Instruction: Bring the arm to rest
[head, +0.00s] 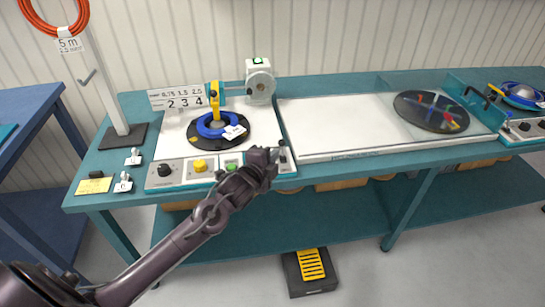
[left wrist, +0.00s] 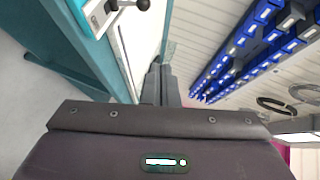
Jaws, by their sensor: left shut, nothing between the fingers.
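My left arm comes in from the lower left in the head view. Its gripper (head: 275,156) is shut and empty, over the front edge of the bench near the right end of the control panel. In the left wrist view the closed fingers (left wrist: 160,85) point away from the camera, with the white bench top to their left. My right gripper is in neither view.
A blue cable coil (head: 213,127) sits on a black disc on the winding machine. Its control panel (head: 200,167) has a black knob and coloured buttons. A dark round plate (head: 431,112) lies at the right. A yellow foot pedal (head: 311,264) stands on the floor.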

